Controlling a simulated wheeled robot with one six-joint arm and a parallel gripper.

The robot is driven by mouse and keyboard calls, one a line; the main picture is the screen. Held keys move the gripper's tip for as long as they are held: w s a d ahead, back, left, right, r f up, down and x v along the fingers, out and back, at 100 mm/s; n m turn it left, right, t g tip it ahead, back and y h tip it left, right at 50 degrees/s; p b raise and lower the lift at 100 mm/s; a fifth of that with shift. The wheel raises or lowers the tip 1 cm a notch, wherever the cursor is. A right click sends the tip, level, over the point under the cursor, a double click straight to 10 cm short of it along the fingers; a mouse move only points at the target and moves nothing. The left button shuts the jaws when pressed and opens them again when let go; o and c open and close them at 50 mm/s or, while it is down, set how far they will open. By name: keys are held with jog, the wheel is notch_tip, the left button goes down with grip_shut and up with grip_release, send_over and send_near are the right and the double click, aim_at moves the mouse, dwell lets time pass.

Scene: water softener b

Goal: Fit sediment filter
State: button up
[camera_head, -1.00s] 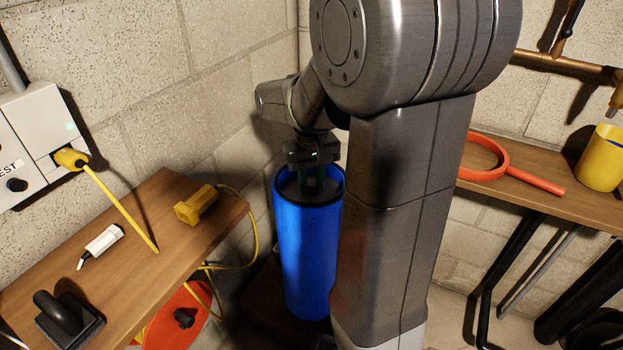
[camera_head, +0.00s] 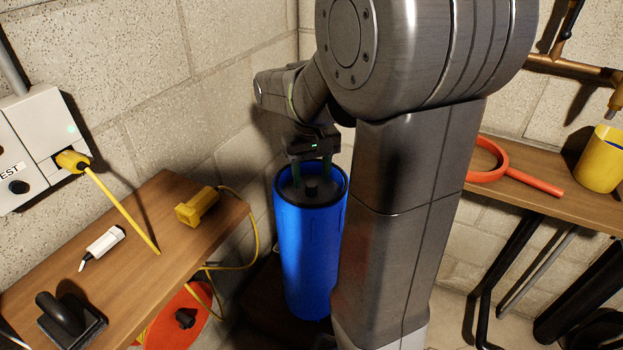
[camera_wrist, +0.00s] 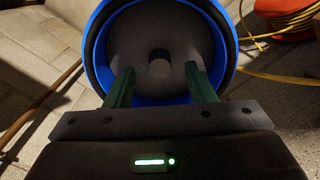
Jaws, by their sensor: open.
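A tall blue cylinder (camera_head: 308,255) stands upright in the corner behind my arm, its lower right edge partly hidden by the arm. A dark round top with a small central knob (camera_head: 311,186) sits inside its rim. In the wrist view the blue rim (camera_wrist: 228,40) surrounds this dark disc (camera_wrist: 160,35), and the knob (camera_wrist: 159,63) shows in the middle. My gripper (camera_head: 311,178) is open just above the disc. In the wrist view its green fingers (camera_wrist: 160,82) are spread on either side of the knob, with nothing between them. I cannot tell whether the disc is the sediment filter.
A wooden shelf (camera_head: 140,252) at left carries a yellow connector (camera_head: 197,206), a white pen-like tool (camera_head: 103,243) and a black-handled block (camera_head: 68,322). The right shelf (camera_head: 530,200) holds a red ring-shaped wrench (camera_head: 510,172) and a yellow cup (camera_head: 603,160). Yellow cable hangs beside the cylinder.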

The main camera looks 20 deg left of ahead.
notch_tip(320, 180, up, 11)
jog(key=p, duration=0.2)
jog(key=shift+r, duration=0.2)
notch_tip(320, 180, down, 14)
jog(key=b, duration=0.3)
jog(key=shift+r, duration=0.2)
dwell(0.4)
notch_tip(320, 180, up, 14)
jog(key=p, duration=0.4)
notch_tip(320, 180, down, 15)
jog(key=b, duration=0.4)
jog(key=shift+r, duration=0.2)
notch_tip(320, 180, up, 7)
jog(key=p, duration=0.4)
jog(key=shift+f, duration=0.1)
jog(key=shift+r, duration=0.2)
